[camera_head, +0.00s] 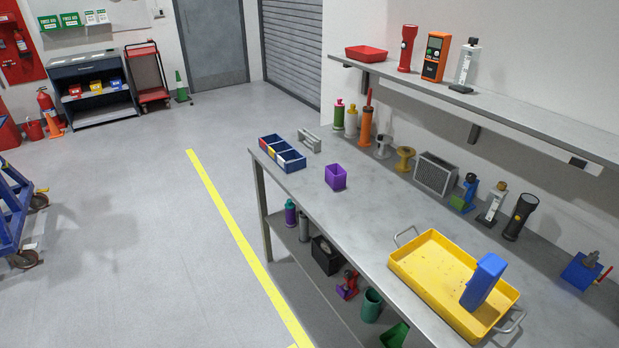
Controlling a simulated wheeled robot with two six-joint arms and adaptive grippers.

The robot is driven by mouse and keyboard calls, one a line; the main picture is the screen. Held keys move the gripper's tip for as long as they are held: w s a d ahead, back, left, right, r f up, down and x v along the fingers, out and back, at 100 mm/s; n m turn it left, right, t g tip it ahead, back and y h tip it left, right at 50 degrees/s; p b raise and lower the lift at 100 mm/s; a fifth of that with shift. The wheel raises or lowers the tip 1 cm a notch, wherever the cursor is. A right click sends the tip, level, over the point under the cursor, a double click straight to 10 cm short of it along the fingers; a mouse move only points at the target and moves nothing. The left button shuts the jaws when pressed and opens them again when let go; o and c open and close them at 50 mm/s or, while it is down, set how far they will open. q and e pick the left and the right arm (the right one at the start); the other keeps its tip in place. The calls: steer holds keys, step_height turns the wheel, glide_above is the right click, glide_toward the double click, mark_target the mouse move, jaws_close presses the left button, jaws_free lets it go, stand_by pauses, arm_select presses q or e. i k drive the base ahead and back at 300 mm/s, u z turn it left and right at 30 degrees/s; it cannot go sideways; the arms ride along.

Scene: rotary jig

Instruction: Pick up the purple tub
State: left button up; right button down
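The purple tub (336,177) is a small open-topped container. It stands upright on the grey workbench (375,215), right of the blue divided bin and apart from other things. Nothing covers it in the head view. Neither of my grippers shows in this view.
A blue divided bin (292,162) sits at the bench's far left end, with a grey handle-like part (310,140) behind it. Bottles, spools and a grey speaker-like box (436,174) line the back. A yellow tray (408,264) holds a blue block (483,281). Bench around the tub is clear.

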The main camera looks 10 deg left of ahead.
mark_target(335, 177)
steer(key=u, duration=1.55)
steer(key=i, duration=1.4)
steer(key=z, duration=3.3)
